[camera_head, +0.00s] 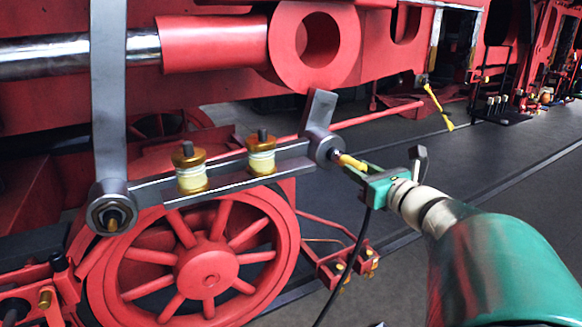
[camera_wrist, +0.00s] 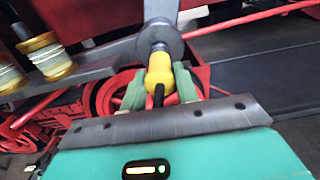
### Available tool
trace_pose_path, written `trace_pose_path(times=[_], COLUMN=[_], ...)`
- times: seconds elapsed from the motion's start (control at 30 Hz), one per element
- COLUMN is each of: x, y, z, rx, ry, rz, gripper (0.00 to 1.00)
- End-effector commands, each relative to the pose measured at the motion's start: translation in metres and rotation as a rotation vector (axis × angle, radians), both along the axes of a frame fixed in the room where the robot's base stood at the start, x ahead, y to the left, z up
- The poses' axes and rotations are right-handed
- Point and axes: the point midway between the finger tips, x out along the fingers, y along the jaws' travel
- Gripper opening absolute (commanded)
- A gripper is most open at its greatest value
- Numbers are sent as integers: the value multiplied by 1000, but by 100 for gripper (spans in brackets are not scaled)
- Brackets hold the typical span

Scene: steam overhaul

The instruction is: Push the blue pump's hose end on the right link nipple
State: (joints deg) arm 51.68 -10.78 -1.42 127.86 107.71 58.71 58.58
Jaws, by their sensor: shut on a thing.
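My gripper (camera_head: 358,170) is shut on the yellow hose end (camera_head: 349,162) at the right end of the grey link (camera_head: 225,180). The right link nipple (camera_head: 336,155) is a short silver stub on the link's round boss. The hose end is in line with it and meets or nearly meets its tip; I cannot tell how far it is on. In the wrist view, the yellow hose end (camera_wrist: 159,70) stands between my green fingers (camera_wrist: 160,88), just below the boss (camera_wrist: 160,40). The black hose (camera_head: 345,265) hangs down from my gripper. The blue pump is not in view.
Two brass-and-cream oil cups (camera_head: 191,168) (camera_head: 261,153) stand on the link. A grey upright bar (camera_head: 108,90) is at its left end. A red spoked wheel (camera_head: 208,262) is below and a red frame above. Another yellow piece (camera_head: 438,105) hangs further back.

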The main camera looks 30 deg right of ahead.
Motion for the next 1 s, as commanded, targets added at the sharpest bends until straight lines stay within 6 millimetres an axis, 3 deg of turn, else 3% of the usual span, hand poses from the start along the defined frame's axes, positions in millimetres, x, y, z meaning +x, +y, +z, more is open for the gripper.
trace_pose_path(times=[0.17, 0.2, 0.3, 0.33, 0.73, 1.0], x=[0, 0, 0, 0, -9, -60], y=[0, 0, 0, 0, 0, -1], z=[0, 0, 0, 0, 0, 1], rx=[0, 0, 0, 0, -1, -1], ry=[0, 0, 0, 0, 0, -3], rz=[0, 0, 0, 0, -1, -3], gripper=[0, 34, 54, 56, 56, 56])
